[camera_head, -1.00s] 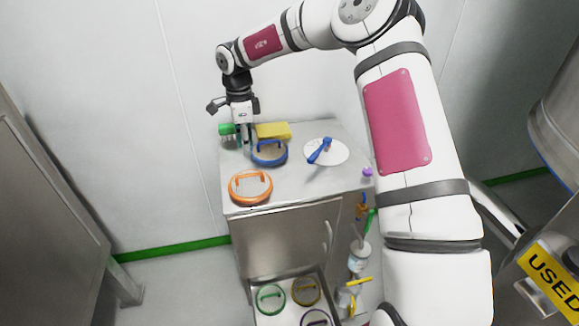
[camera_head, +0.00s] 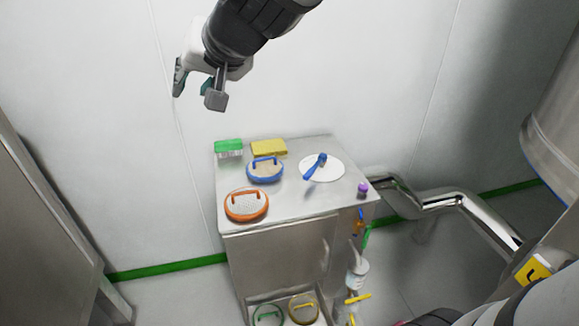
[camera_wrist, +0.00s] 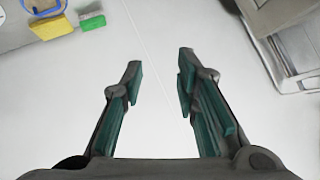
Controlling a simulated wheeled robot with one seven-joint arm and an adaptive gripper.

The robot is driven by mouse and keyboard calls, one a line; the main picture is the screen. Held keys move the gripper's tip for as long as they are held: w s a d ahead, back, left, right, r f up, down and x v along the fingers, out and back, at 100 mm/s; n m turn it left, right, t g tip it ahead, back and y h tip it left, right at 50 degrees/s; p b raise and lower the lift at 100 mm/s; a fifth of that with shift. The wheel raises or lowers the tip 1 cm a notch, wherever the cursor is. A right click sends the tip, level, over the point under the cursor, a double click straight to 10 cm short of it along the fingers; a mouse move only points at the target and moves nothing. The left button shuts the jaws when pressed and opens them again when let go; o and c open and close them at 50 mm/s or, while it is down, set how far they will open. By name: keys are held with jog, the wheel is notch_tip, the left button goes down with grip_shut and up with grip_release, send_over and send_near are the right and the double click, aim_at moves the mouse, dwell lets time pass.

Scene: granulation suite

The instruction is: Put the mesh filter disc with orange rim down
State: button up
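The mesh filter disc with orange rim (camera_head: 246,205) lies flat on the front left of the steel cabinet top (camera_head: 290,205), its orange handle upward. My gripper (camera_head: 195,92) is raised well above and behind the cabinet's left side, apart from the disc. In the wrist view my gripper (camera_wrist: 160,75) has its two fingers spread wide with nothing between them, only pale wall or floor behind. The orange-rimmed disc is not seen in the wrist view.
On the cabinet top are a blue-rimmed disc (camera_head: 265,171), a green-topped brush (camera_head: 228,147), a yellow sponge (camera_head: 269,147), a white round plate (camera_head: 332,168) with a blue tool, and a purple-capped item (camera_head: 362,189). An open drawer below holds green-rimmed (camera_head: 268,316) and yellow-rimmed (camera_head: 303,309) discs.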

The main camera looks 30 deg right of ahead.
jog(key=s+d+f+g+h, duration=0.1)
jog(key=s+d+f+g, duration=0.1)
jog(key=s, duration=0.6)
jog(key=s+d+f+n+g+h, duration=0.1)
jog(key=s+d+f+g, duration=0.1)
jog(key=s+d+f, duration=0.3)
jog(key=s+d+f+n+g+h, duration=0.1)
jog(key=s+d+f+g, duration=0.1)
jog(key=s, duration=1.1)
jog(key=shift+s+d+f+h, duration=0.25)
jog(key=shift+d+f+h, duration=0.05)
jog(key=shift+d+f, duration=0.65)
jog(key=shift+r, duration=0.1)
